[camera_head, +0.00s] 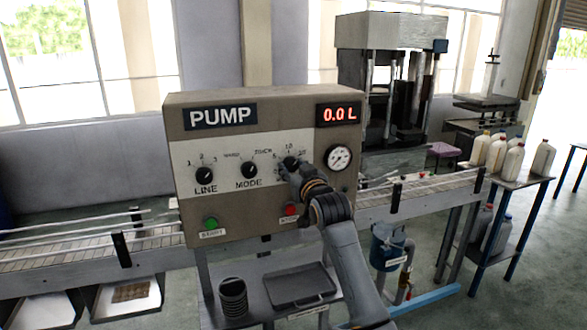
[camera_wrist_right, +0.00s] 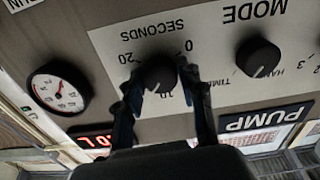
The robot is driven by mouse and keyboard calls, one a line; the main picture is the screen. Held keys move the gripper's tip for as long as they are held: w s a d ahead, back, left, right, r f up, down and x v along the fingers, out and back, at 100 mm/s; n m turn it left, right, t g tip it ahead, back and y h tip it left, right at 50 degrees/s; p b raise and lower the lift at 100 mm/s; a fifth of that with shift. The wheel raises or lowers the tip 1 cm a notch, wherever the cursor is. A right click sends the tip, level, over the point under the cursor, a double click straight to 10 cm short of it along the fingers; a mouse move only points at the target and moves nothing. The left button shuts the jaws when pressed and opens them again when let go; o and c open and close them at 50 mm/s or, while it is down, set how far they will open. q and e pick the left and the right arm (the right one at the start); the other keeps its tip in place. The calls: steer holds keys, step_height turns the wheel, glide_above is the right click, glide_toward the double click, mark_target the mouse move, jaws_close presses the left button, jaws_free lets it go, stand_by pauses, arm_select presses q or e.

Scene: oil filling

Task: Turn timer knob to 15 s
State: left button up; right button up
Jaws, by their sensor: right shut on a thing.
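The pump panel (camera_head: 255,120) is a tan box with a white control strip. The timer knob (camera_head: 291,162) is black and sits right of the MODE knob, with a seconds scale around it. In the right wrist view, which is upside down, the timer knob (camera_wrist_right: 159,74) is between the two fingers of my right gripper (camera_wrist_right: 160,88). The gripper is shut on it. In the head view my right gripper (camera_head: 289,170) reaches it from below right. I cannot clearly tell which mark the knob points at. My left gripper is not in view.
The MODE knob (camera_wrist_right: 257,58) and LINE knob (camera_head: 204,175) are to the left on the panel. A green button (camera_head: 211,223) and red button (camera_head: 291,210) lie below. The gauge (camera_head: 338,158) is to the right, under the display (camera_head: 338,114) reading 0.0 L.

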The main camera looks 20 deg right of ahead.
steer(key=shift+f+m, duration=0.1)
steer(key=shift+m, duration=1.5)
steer(key=o, duration=1.2)
steer(key=shift+c, duration=0.2)
steer(key=shift+s, duration=0.1)
steer(key=s, duration=1.1)
steer(key=shift+s+d, duration=0.15)
steer(key=shift+s, duration=0.25)
